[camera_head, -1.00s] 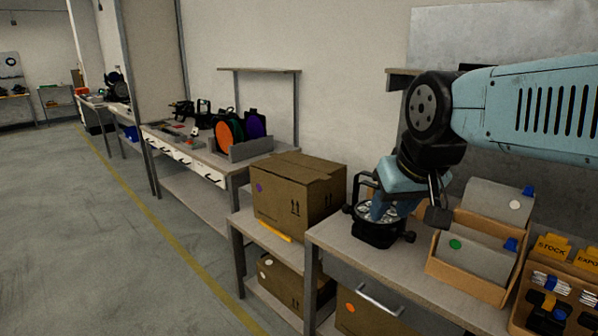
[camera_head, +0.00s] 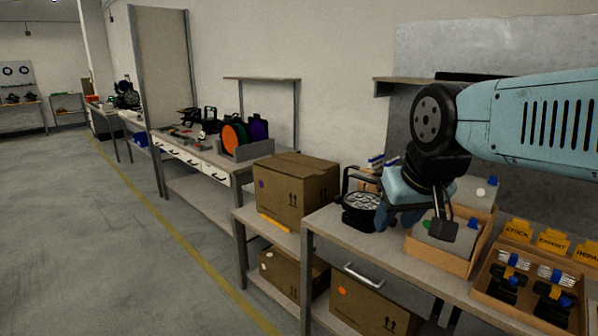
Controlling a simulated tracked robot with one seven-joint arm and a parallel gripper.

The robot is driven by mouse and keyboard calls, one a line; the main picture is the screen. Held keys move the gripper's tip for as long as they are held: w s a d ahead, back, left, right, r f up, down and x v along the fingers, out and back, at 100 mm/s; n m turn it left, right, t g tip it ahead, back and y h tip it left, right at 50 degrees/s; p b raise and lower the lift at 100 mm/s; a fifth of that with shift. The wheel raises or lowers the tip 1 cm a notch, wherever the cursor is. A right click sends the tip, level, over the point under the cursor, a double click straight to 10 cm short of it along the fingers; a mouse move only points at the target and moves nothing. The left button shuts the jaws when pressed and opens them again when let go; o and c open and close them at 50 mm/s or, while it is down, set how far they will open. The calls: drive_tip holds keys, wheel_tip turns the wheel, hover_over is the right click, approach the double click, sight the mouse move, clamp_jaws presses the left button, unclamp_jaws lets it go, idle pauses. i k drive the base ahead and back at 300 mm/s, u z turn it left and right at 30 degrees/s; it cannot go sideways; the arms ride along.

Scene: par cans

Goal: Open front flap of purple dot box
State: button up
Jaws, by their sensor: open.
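A black par can (camera_head: 360,211) stands on the workbench (camera_head: 335,226) between the box and my gripper. A wooden crate (camera_head: 440,257) and a labelled parts tray (camera_head: 500,290) lie right. Boxes with a white dot (camera_head: 290,275) and an orange dot (camera_head: 365,307) sit below. The floor left is clear.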

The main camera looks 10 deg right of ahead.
sight(301, 171)
drive_tip(key=z, duration=0.05)
drive_tip(key=k, duration=0.3)
drive_tip(key=u, duration=0.2)
drive_tip(key=i, duration=0.9)
drive_tip(key=z, duration=0.15)
drive_tip(key=k, duration=0.6)
drive_tip(key=u, duration=0.7)
drive_tip(key=i, duration=1.75)
drive_tip(key=z, duration=0.55)
